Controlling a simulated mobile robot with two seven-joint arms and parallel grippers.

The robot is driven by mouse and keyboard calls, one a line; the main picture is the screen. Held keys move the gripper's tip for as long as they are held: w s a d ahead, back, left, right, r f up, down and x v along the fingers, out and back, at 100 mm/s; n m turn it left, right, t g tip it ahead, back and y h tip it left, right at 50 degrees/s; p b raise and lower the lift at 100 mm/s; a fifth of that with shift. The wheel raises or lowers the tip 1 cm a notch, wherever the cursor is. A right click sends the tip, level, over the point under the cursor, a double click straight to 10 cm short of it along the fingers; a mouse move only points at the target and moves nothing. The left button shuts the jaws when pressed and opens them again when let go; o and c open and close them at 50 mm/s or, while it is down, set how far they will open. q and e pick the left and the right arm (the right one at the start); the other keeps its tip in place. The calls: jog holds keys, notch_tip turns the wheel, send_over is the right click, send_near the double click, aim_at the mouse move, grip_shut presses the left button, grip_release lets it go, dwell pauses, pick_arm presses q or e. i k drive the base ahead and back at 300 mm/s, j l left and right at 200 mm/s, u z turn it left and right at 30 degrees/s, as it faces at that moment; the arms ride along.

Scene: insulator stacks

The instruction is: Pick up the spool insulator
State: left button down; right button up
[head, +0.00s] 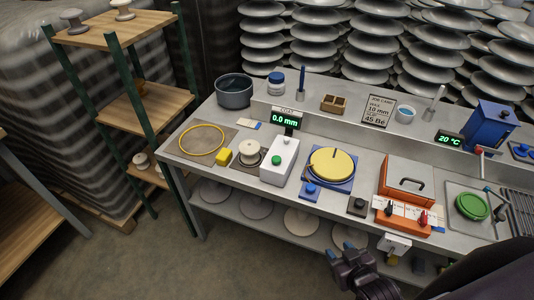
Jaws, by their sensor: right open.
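A pale spool-shaped insulator (249,148) stands upright on a dark mat on the grey bench, between a yellow block and a white box. More spool-shaped pieces are on the wooden shelf rack: a grey one (73,20) and another (122,9) on the top board, and pale ones (140,159) lower down. I cannot tell which one the task means. My right gripper (340,250) is in front of the bench at the lower middle. It is open, with nothing visible between its blue-tipped fingers, and is well apart from every spool. My left gripper is out of view.
The bench (215,115) also holds a yellow ring (202,140), a white box (280,162) near a 0.0 mm display, a yellow disc (331,167), an orange-based box (404,187) and a dark pot (234,91). Stacked disc insulators stand behind.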

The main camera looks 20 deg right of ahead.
aim_at(249, 149)
jog(key=j+z, duration=0.1)
jog(key=z, duration=0.25)
jog(key=i+j+z, duration=0.1)
jog(key=z, duration=0.25)
jog(key=j+z, duration=0.85)
jog(key=j, duration=0.2)
jog(key=j+z, duration=0.3)
jog(key=j, duration=0.55)
jog(key=k+j, duration=0.1)
jog(key=j, duration=0.75)
jog(key=k+j, duration=0.15)
jog(key=j, duration=0.3)
jog(key=j+z, duration=0.1)
jog(key=j, duration=0.3)
jog(key=i+j, duration=0.3)
jog(key=j, duration=0.25)
